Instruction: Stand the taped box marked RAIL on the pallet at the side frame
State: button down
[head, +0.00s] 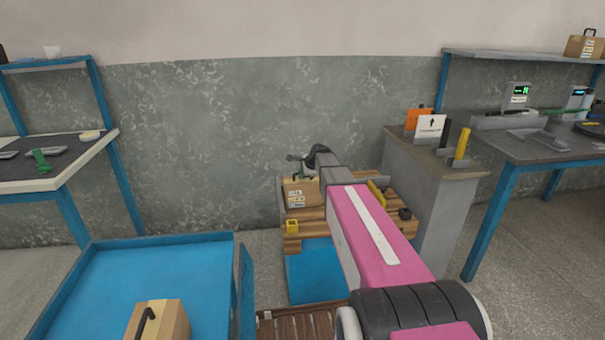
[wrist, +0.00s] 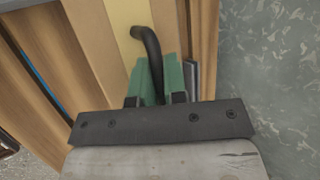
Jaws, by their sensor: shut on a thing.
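A cardboard box (head: 299,194) with white labels stands upright at the back left of the wooden pallet (head: 320,228); its lettering is too small to read. My gripper (head: 298,173) is just above the box, partly hidden by my arm. In the wrist view, the green fingers (wrist: 157,76) are shut on the black handle (wrist: 147,42) on top of the box (wrist: 97,30), beside its pale tape strip. The box appears to rest on the pallet, though its underside is hard to see. I cannot clearly make out the side frame.
A blue cart (head: 90,275) at the left front carries another taped box (head: 165,322).

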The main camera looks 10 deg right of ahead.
jog(key=c, duration=1.2)
grip_release()
jog(key=shift+f, duration=0.1)
jog(key=shift+o, duration=0.2)
jog(key=v, duration=1.2)
jog(key=s+a+f+n+g+h, duration=0.1)
jog(key=s+f+n, duration=0.4)
jog(key=s, duration=0.5)
jog(key=s+a+f+n+g+h, duration=0.1)
jog(key=s+f+n+g, duration=0.2)
jog(key=s+f+n, duration=0.3)
jog(key=s+a+f+n+g+h, duration=0.2)
jog(key=s+f+n, duration=0.3)
jog(key=s, duration=1)
jog(key=shift+s+f+n, duration=0.2)
jog(key=shift+f+n, duration=0.2)
jog(key=shift+f, duration=0.55)
